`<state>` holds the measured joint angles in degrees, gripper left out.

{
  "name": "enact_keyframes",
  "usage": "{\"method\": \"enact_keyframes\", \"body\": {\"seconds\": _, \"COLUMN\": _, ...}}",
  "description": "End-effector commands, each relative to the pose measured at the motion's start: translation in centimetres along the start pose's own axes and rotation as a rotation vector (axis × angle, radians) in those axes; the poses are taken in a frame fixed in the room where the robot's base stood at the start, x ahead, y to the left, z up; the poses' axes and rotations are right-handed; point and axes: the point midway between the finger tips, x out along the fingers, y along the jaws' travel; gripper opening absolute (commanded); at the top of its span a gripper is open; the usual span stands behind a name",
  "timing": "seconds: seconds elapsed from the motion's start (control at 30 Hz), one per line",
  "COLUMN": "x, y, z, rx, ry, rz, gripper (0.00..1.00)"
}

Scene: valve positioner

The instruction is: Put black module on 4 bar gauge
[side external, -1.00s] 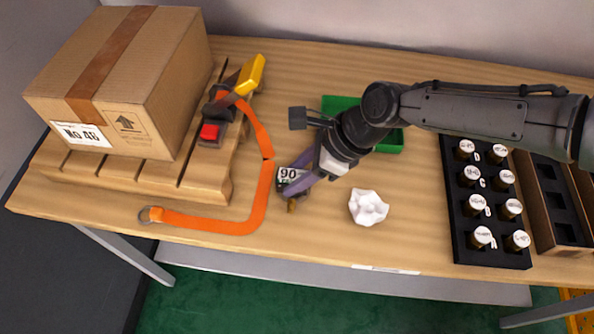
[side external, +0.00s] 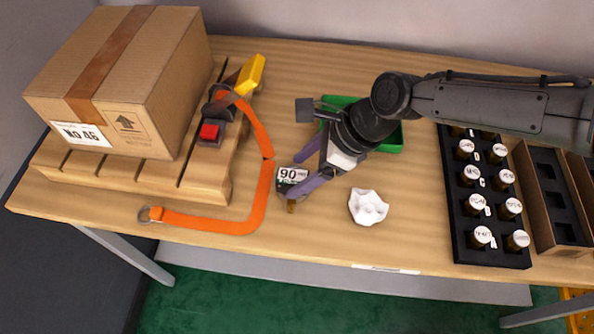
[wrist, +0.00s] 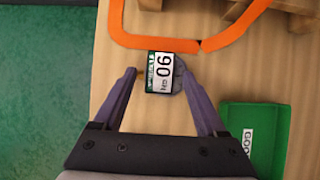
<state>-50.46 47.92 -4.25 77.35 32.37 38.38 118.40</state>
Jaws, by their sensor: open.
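A dark grey module (side external: 290,186) with a white-and-green label reading "90" and a small brass fitting lies on the table, right of the orange strap. In the wrist view the module (wrist: 163,74) sits between the tips of my gripper (wrist: 155,72), nearer the right finger. My gripper (side external: 304,172) is open, with purple fingers on either side of the module; I cannot tell whether either touches it. Several gauges with round white labelled tops (side external: 470,174) stand in a black rack (side external: 462,245) at the right. Their labels are too small to read surely.
A green bin (side external: 390,148) is behind my gripper. A carton (side external: 120,80) sits on a wooden pallet (side external: 205,185) at left, with an orange strap (side external: 215,226) in front. A brown tray (side external: 545,200) is far right.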

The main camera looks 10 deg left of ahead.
Motion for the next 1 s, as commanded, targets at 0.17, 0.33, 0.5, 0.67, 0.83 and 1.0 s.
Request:
{"method": "enact_keyframes", "body": {"seconds": 0.17, "x": -3.9, "y": 0.0, "z": 0.1, "rx": 0.001, "ry": -0.003, "rz": -0.003, "gripper": 0.74}}
{"method": "enact_keyframes", "body": {"seconds": 0.33, "x": -7.2, "y": -0.1, "z": 0.0, "rx": 0.001, "ry": -0.002, "rz": -0.003, "gripper": 0.74}}
{"method": "enact_keyframes", "body": {"seconds": 0.5, "x": -9.4, "y": 0.0, "z": 0.0, "rx": 0.001, "ry": -0.001, "rz": -0.001, "gripper": 0.74}}
{"method": "enact_keyframes", "body": {"seconds": 0.67, "x": -10.2, "y": 0.0, "z": 0.0, "rx": 0.001, "ry": 0.000, "rz": -0.001, "gripper": 0.74}}
{"method": "enact_keyframes", "body": {"seconds": 0.83, "x": -10.3, "y": 0.0, "z": 0.0, "rx": 0.001, "ry": 0.000, "rz": 0.000, "gripper": 0.74}}
{"method": "enact_keyframes", "body": {"seconds": 1.0, "x": -11.9, "y": -0.5, "z": -0.7, "rx": -0.038, "ry": 0.003, "rz": -0.018, "gripper": 0.74}}
